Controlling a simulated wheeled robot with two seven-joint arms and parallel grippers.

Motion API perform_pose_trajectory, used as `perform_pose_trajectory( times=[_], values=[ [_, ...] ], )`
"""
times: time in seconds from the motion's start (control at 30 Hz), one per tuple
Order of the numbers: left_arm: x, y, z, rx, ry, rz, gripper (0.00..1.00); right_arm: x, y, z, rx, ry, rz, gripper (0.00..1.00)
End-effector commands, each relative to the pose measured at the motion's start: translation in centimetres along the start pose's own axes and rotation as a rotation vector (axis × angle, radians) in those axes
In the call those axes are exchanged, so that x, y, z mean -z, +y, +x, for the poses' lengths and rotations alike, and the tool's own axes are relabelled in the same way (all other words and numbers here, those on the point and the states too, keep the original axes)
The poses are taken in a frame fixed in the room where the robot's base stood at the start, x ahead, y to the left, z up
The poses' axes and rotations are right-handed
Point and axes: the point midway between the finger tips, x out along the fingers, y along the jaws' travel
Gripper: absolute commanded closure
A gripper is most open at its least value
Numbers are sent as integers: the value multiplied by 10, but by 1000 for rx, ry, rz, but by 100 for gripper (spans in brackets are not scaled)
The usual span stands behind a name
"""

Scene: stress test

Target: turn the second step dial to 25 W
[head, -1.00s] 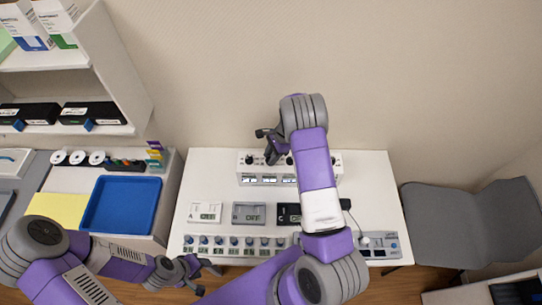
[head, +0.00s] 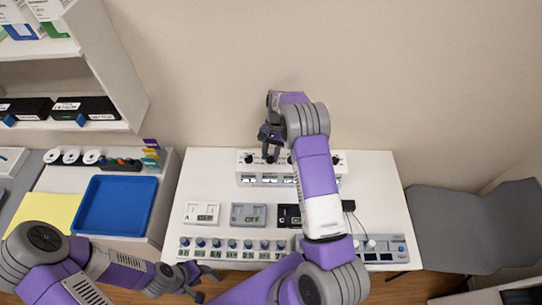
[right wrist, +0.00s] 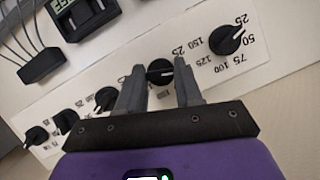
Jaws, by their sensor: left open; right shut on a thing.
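The white dial unit (head: 242,169) stands at the back of the white table, with a row of black dials along its top. In the right wrist view its labels are upside down, and the end dial (right wrist: 230,40) has marks from 25 to 150. My right gripper (head: 270,152) points down at the unit. In the right wrist view its fingers (right wrist: 160,84) are shut on the second dial (right wrist: 160,70), counted from the right there and from the left in the head view. Its pointer setting is hard to read. My left gripper (head: 202,284) is open and empty near the table's front edge.
Boxes marked A (head: 202,213), B (head: 248,216) and C (head: 288,216) lie in front of the unit. A strip of small blue-knobbed modules (head: 232,250) runs along the front edge. A blue tray (head: 116,205) is left, a grey chair (head: 450,225) right. My right arm covers part of the unit.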

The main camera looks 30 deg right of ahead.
Motion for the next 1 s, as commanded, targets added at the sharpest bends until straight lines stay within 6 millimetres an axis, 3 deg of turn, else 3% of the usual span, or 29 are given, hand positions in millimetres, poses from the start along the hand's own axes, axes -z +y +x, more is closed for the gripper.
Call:
perform_pose_trajectory(
  times=[0.5, 1.0],
  values=[
    [1, -6, 15, 0, 0, 0, 57, 0, -3, -1, -178, 4, -432, 96],
    [1, -7, 18, 0, 0, 0, 57, -1, -4, -1, -265, 5, -643, 96]
  ],
)
